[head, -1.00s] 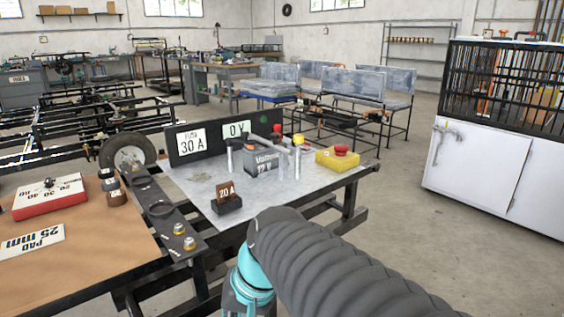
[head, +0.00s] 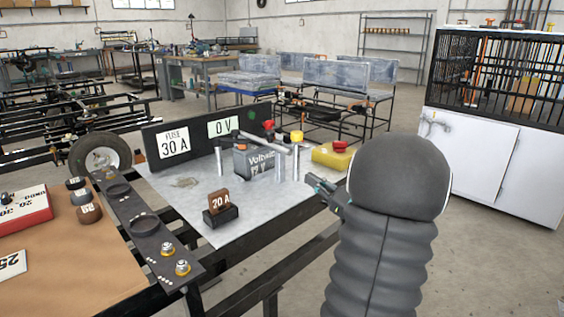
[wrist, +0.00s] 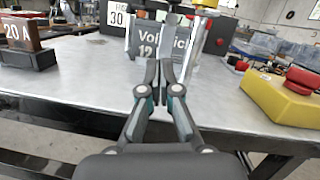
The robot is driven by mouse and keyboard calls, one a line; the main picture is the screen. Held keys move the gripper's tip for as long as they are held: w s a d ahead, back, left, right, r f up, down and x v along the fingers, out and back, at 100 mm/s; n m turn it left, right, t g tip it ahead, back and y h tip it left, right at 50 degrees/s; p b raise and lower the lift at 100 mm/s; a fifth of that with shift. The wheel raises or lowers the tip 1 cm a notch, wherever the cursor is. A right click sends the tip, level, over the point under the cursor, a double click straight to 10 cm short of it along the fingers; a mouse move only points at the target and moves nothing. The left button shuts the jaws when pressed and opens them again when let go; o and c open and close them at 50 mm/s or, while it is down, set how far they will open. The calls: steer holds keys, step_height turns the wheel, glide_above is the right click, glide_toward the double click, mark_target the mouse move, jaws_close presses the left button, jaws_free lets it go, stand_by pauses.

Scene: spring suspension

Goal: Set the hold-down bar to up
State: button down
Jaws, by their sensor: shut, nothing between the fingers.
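The grey hold-down bar (head: 266,143) lies across the top of the grey battery (head: 254,162) on the metal bench, with upright metal posts close by. The battery's lettered face (wrist: 158,40) fills the upper middle of the wrist view, with a metal post (wrist: 193,50) at its right. The bar's exact tilt is hard to tell. My gripper (head: 312,182) is at the bench's front edge, right of the battery and apart from it. In the wrist view my gripper (wrist: 160,68) is shut and empty, its fingers pointing toward the battery and post.
A yellow box with a red button (head: 333,155) stands right of the battery. A brown 20 A block (head: 220,202) in a black holder stands front left. The display board (head: 205,136) reading 0 V stands behind. The bench top (wrist: 90,85) before my fingers is clear.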

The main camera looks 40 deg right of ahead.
mark_target(284, 155)
steer(key=shift+m+h, duration=0.3)
steer(key=shift+h, duration=0.2)
steer(key=x, duration=0.3)
steer(key=d+x, duration=0.1)
steer(key=x, duration=0.5)
steer(key=shift+w+d+r+p, duration=0.15)
steer(key=shift+r+p, duration=0.15)
steer(key=shift+r, duration=0.15)
